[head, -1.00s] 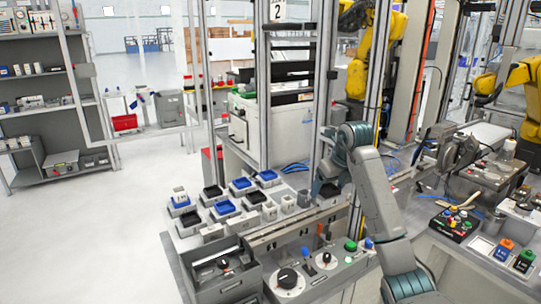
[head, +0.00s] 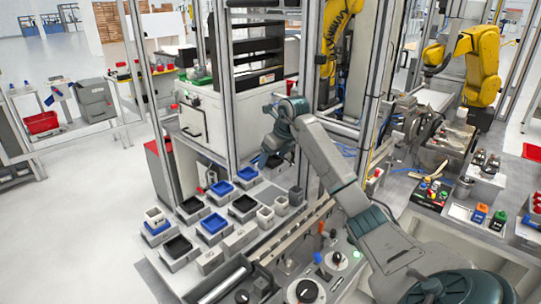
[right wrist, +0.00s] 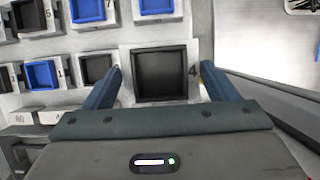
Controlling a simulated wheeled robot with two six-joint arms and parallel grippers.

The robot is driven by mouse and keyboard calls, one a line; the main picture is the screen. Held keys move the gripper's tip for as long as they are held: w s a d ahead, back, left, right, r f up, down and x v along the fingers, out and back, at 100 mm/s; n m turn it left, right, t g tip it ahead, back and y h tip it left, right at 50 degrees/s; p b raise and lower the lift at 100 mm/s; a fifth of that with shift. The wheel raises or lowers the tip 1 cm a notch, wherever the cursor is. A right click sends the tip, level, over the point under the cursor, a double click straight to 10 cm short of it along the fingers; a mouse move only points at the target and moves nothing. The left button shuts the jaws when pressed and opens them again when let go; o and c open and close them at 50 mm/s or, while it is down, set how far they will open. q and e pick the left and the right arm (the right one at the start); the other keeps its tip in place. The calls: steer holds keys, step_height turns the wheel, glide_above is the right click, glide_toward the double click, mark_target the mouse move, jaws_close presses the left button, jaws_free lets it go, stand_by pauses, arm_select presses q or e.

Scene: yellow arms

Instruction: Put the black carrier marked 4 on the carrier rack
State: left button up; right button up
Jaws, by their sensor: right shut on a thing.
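The black carrier marked 4 (right wrist: 160,74) is a square, shallow black tray with a grey rim, in the middle of the right wrist view. My right gripper (right wrist: 160,80) is shut on it, with one blue-grey finger at each side. The figure 4 shows by the right finger. The carrier looks larger than its neighbours in this view. In the head view my right gripper (head: 274,157) is over the far end of the carrier bench, and the carrier is mostly hidden there. My left gripper is not in view.
Several blue and black carriers (head: 212,223) stand in rows on the bench left of my arm. Behind them is a white cabinet (head: 225,118) with black shelves (head: 256,45) above it, between metal posts (head: 312,60). A knob panel (head: 306,290) lies in front.

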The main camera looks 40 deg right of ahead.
step_height(320, 180, down, 2)
steer(key=shift+w+f+b, duration=0.1)
steer(key=shift+f+b, duration=0.05)
steer(key=shift+b, duration=0.55)
step_height(320, 180, down, 6)
steer(key=b, duration=0.4)
steer(key=shift+r, duration=0.2)
steer(key=shift+w+f, duration=0.1)
steer(key=shift+f, duration=0.6)
arm_select(q)
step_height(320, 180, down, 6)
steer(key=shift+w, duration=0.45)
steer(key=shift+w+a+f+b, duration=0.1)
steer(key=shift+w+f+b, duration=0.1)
steer(key=shift+b, duration=0.1)
arm_select(e)
steer(key=shift+f, duration=0.2)
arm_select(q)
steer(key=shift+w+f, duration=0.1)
arm_select(e)
steer(key=shift+f, duration=0.4)
steer(key=o, duration=1.1)
steer(key=shift+o, duration=0.2)
